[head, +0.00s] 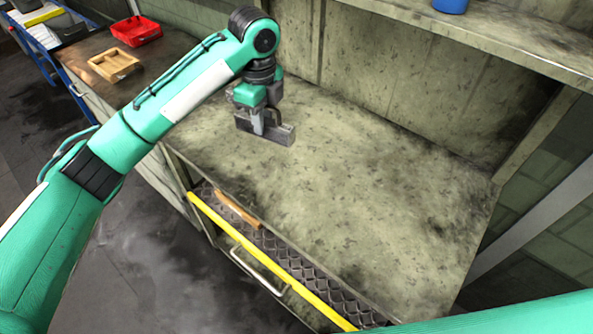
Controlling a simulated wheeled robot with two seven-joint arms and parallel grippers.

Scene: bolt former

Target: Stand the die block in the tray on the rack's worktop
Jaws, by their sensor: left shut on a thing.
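My left gripper (262,118) is shut on a grey die block (279,134), over the left part of the rack's worktop (330,190). The block's long side runs sideways. I cannot tell whether its underside touches the worktop. The gripper covers part of it. A wooden tray (92,65) sits on the dark bench at the upper left, and a red tray (136,41) lies behind it. My right gripper is out of view; only part of my right arm shows at the bottom right.
An open drawer with a yellow front edge (270,258) juts out below the worktop and holds a wooden-handled thing (238,214). A shelf (490,38) overhangs the back, with a blue object (450,5) on it. The worktop's middle and right are clear.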

